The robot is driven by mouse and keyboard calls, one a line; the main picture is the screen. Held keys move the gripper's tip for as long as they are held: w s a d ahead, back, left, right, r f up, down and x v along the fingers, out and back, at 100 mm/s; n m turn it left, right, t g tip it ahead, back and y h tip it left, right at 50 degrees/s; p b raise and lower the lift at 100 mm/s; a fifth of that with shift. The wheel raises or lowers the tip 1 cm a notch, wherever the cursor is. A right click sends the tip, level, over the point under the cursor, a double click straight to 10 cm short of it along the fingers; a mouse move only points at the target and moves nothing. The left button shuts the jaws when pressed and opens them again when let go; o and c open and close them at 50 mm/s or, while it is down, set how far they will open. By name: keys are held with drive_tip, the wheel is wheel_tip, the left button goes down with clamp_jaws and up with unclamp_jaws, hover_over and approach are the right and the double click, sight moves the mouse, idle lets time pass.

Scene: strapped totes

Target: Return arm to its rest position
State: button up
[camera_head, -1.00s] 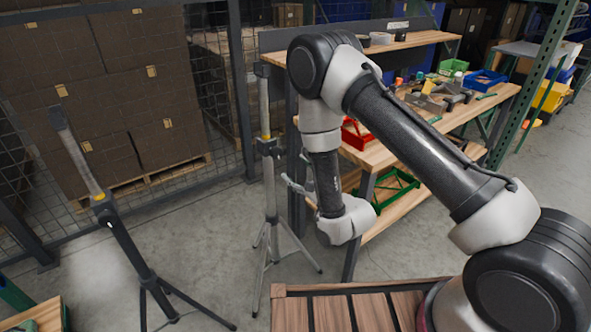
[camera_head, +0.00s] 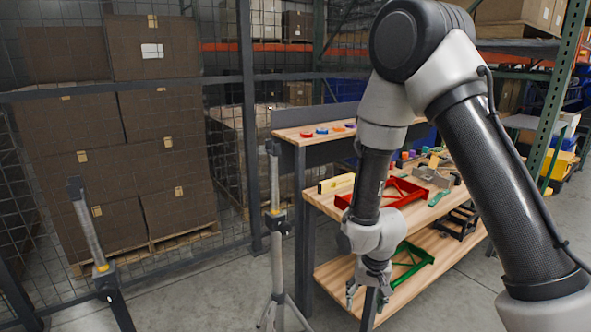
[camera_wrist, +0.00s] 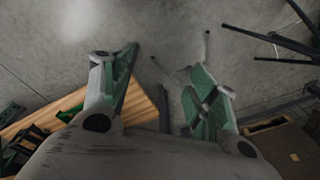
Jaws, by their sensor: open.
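My gripper (camera_head: 368,297) hangs at the end of my arm in front of the workbench in the head view, with its fingers pointing down. Nothing is held. My arm is folded, with its elbow high at the upper right of the head view and the forearm dropping to the wrist.
The wooden workbench (camera_head: 318,198) behind my gripper bears a red tray (camera_head: 405,190) and several small items. A green frame (camera_head: 412,265) lies on its lower shelf. Tripod stands (camera_head: 277,230) and (camera_head: 85,225) rise to the left. Boxes on a pallet (camera_head: 165,240) stand behind mesh fencing.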

drive_tip(key=s+d+r+t, duration=0.1)
drive_tip(key=s+d+r, duration=0.4)
drive_tip(key=r, duration=0.6)
drive_tip(key=s+d+r+n+t, duration=0.1)
drive_tip(key=s+d+r, duration=0.5)
drive_tip(key=r, duration=0.6)
drive_tip(key=s+d+r+t, duration=0.1)
drive_tip(key=s+d+r, duration=0.4)
drive_tip(key=r, duration=0.7)
drive_tip(key=shift+s+d+n+t, duration=0.25)
drive_tip(key=shift+d+n+t, duration=0.05)
drive_tip(key=shift+d, duration=0.75)
